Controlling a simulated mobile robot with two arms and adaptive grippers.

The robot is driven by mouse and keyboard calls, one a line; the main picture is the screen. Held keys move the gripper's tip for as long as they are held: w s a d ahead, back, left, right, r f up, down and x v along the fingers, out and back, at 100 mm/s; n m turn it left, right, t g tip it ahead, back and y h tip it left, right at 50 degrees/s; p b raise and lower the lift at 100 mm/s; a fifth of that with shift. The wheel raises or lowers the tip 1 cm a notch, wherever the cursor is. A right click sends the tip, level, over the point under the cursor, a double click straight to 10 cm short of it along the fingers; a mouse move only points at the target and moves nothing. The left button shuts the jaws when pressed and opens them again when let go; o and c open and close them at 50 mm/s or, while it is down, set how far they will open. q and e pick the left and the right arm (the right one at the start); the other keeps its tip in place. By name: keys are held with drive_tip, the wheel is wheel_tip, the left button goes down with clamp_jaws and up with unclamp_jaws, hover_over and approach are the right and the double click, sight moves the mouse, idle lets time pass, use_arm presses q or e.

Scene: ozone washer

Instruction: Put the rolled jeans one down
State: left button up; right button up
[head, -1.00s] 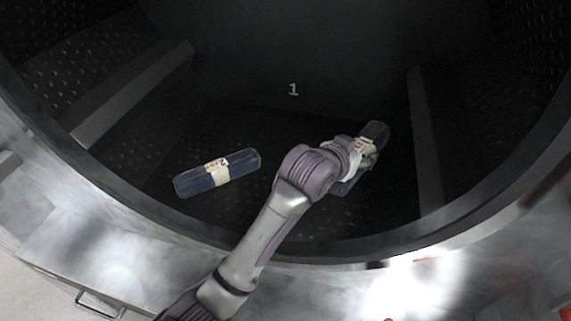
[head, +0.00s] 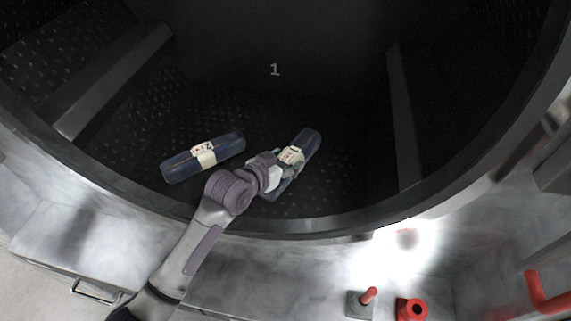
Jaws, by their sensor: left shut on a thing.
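A rolled pair of jeans (head: 307,141), dark blue with a cream label band, is inside the washer drum, tilted up to the right in the picture. My left gripper (head: 288,164) is shut on it near its middle, and the hand hides part of its lower left side. I cannot tell whether this roll touches the drum floor. A second rolled jeans (head: 181,168) with a cream label reading "2" lies on the drum floor to the left. My right gripper is not in view.
The dark, perforated washer drum (head: 345,185) has raised ribs at left (head: 115,78) and right (head: 404,120). Its metal rim runs below the rolls. Floor between the held roll and the right rib is clear. Red fittings (head: 411,309) sit outside, lower right.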

use_arm(q)
wheel_tip(320, 180, down, 2)
drive_tip(key=shift+f, duration=0.2)
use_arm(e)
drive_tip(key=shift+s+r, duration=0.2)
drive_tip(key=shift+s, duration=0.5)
use_arm(q)
drive_tip(key=o, duration=1.6)
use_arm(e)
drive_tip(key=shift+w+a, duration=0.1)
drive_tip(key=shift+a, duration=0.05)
